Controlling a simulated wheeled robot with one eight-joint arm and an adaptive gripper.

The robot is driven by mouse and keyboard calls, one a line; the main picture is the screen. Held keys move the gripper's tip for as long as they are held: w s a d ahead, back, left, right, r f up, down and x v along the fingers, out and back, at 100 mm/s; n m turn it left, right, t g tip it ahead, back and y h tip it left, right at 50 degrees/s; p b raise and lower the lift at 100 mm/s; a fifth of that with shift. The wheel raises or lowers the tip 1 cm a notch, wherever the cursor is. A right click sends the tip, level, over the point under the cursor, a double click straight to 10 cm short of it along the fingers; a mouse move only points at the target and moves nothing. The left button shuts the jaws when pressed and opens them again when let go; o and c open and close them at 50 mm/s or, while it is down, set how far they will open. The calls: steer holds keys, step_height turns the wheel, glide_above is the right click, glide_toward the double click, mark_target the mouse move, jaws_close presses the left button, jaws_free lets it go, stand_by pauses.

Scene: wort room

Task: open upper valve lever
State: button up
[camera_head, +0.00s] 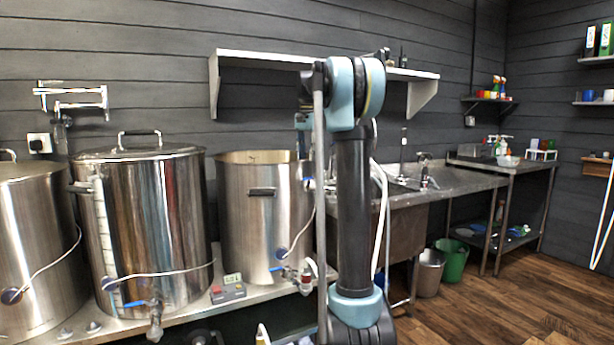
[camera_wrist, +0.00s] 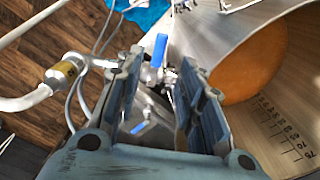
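In the wrist view, the upper valve lever (camera_wrist: 160,50) is a small blue handle on a metal valve, standing roughly upright in the picture. It appears between and just beyond my fingertips. A second blue lever (camera_wrist: 140,127) shows lower down between the fingers, on another metal fitting. My gripper (camera_wrist: 160,65) is open, with one dark padded finger on each side of the valve; I cannot tell whether either finger touches it. In the head view, the open steel pot (camera_head: 258,225) has a valve with a blue lever (camera_head: 277,268) low on its front. My arm hides part of that area.
In the wrist view, the pot with orange contents (camera_wrist: 255,65) is close on the right and a white hose with a brass-coloured fitting (camera_wrist: 62,72) is on the left. In the head view, a lidded pot (camera_head: 150,230) and a small controller (camera_head: 228,290) stand left of the arm.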

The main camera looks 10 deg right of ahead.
mark_target(311, 179)
step_height(311, 179, down, 8)
steer(key=shift+r, duration=0.1)
stand_by(0.4)
jaws_close()
